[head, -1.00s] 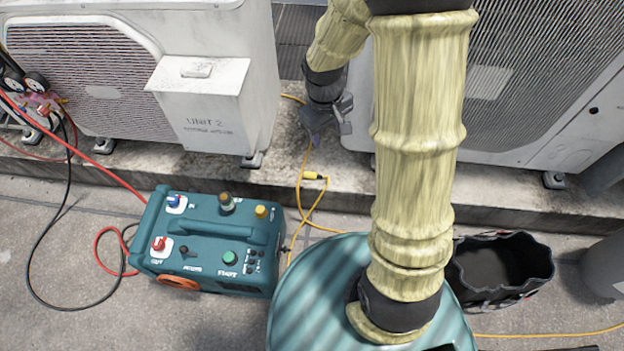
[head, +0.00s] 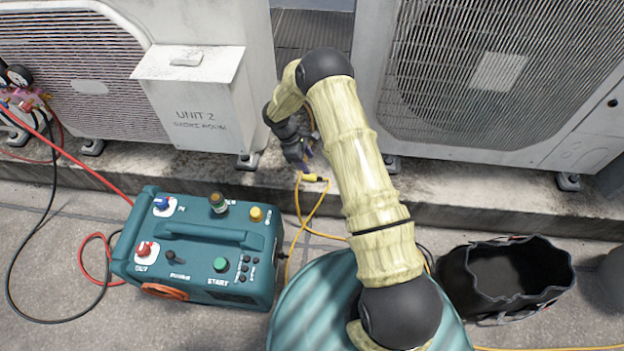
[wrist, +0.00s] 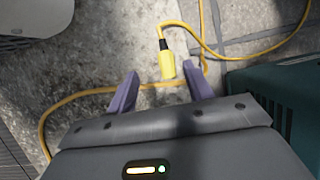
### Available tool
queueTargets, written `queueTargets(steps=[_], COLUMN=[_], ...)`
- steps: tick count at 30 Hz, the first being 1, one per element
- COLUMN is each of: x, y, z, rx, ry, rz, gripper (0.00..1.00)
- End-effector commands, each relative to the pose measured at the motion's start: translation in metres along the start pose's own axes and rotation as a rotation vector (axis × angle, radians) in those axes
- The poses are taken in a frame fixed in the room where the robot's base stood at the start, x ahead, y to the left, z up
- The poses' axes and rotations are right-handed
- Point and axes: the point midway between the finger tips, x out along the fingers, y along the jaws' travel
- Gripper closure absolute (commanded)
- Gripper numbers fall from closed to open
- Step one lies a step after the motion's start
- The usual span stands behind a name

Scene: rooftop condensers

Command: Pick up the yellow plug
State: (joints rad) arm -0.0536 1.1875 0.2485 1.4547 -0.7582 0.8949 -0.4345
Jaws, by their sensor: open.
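The yellow plug (head: 314,178) sits at the front edge of the concrete ledge, with its yellow cord running from it. In the wrist view the yellow plug (wrist: 167,66) lies just beyond the fingertips, roughly centred between them, its black collar and cord pointing away from me. My gripper (head: 304,160) is just above and beside the plug in the head view. In the wrist view my gripper (wrist: 162,82) shows two purple fingers spread apart with nothing held. Whether the fingers are at the plug's height I cannot tell.
A teal machine (head: 200,250) stands on the ground at left; its side (wrist: 280,95) shows at right in the wrist view. Condenser units (head: 205,100) (head: 490,80) flank the gap behind. An open black bag (head: 510,275) lies at right. The yellow cord loops over the ledge edge.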

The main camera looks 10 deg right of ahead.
Motion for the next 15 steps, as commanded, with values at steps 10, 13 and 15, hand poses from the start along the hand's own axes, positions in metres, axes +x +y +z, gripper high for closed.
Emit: queueTargets(steps=[10, 13, 15], x=[0.015, 0.023, 0.023], y=[-0.001, -0.001, -0.001], z=[0.0, 0.0, 0.001], rx=[0.002, 0.002, 0.002], ry=[0.0, 0.001, 0.002], rz=[-0.003, -0.002, -0.001], gripper=[0.49, 0.49, 0.49])
